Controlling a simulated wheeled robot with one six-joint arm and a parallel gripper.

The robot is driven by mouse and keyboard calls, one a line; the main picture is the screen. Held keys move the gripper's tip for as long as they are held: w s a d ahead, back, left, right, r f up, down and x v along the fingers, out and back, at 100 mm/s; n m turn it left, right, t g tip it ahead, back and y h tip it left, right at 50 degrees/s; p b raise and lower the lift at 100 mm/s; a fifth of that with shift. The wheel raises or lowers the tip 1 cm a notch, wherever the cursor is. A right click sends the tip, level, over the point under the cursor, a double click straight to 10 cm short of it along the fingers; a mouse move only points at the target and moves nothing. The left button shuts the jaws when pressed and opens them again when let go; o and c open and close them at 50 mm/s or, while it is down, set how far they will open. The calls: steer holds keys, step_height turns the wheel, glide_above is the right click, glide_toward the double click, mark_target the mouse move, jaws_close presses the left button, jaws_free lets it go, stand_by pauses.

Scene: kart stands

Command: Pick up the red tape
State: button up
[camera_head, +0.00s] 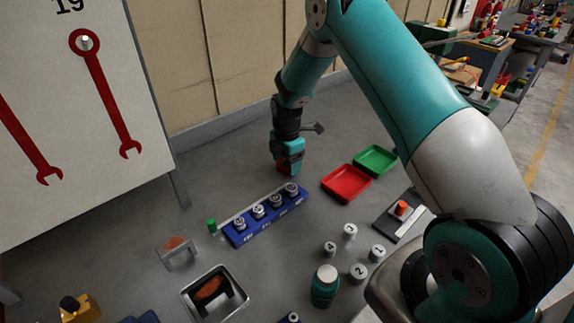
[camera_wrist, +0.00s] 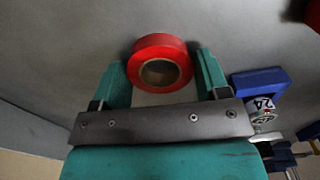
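The red tape (camera_wrist: 160,42) is a ring with a brown core, seen in the wrist view between the tips of my gripper's teal fingers. My gripper (camera_wrist: 162,72) is open around it, with a small gap on the left and the right finger very close to the roll. I cannot tell whether that finger touches. In the head view my gripper (camera_head: 286,168) points down at the grey table behind the blue rack, and only a small red part of the tape (camera_head: 281,168) shows beneath it.
A blue rack (camera_head: 238,239) with several numbered cylinders stands in front of my gripper. A red tray (camera_head: 345,196) and a green tray (camera_head: 376,173) lie to the right. A white panel with red wrenches (camera_head: 60,180) stands at the left. Loose numbered weights (camera_head: 358,270) and a teal bottle (camera_head: 324,291) are nearer.

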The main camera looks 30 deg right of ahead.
steer(key=c, duration=0.6)
steer(key=shift+o, duration=0.2)
step_height(320, 180, up, 20)
steer(key=b, duration=0.3)
